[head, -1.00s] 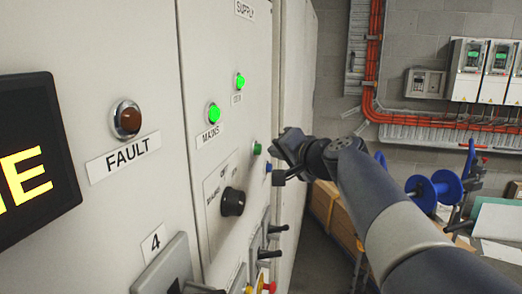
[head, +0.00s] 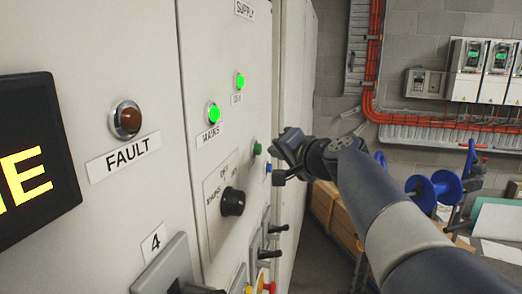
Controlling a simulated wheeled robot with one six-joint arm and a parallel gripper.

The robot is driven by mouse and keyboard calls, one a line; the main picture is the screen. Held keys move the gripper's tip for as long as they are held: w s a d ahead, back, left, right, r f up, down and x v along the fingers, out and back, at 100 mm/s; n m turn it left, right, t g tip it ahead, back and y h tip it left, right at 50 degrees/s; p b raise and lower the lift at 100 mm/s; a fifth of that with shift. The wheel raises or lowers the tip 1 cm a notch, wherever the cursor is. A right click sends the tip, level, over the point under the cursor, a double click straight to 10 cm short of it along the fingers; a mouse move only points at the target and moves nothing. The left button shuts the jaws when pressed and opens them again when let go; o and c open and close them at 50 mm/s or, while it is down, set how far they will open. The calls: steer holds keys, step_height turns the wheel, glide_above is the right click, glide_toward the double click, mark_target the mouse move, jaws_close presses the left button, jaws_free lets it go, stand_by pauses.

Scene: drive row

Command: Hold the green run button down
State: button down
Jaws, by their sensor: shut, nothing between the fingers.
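A small green button (head: 257,149) sticks out of the grey cabinet front in the head view, just left of my gripper. A blue button (head: 268,168) sits just below and to the right of it. My gripper (head: 279,157) is shut and empty, at the end of my dark arm, close to the cabinet face beside these buttons. I cannot tell whether the gripper touches the cabinet or a button. The green button looks uncovered. No label on it can be read.
Two lit green lamps, MAINS (head: 214,114) and another (head: 240,81), sit above. A black rotary knob (head: 232,202), lever handles (head: 277,229) and a FAULT lamp (head: 126,120) project from the cabinet. Cardboard boxes (head: 336,212) and blue reels (head: 434,190) stand at the right.

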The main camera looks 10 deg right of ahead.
steer(key=shift+a, duration=0.15)
steer(key=shift+w+a, duration=0.2)
steer(key=shift+a, duration=0.05)
steer(key=shift+w+a, duration=0.15)
steer(key=shift+a, duration=0.3)
stand_by(0.8)
stand_by(0.4)
steer(key=shift+s+d+b, duration=0.35)
steer(key=shift+d+b, duration=0.2)
steer(key=shift+d, duration=0.25)
steer(key=d, duration=0.1)
steer(key=s+d+b, duration=0.1)
steer(key=d, duration=0.1)
steer(key=s+d+b, duration=0.1)
steer(key=shift+d, duration=0.35)
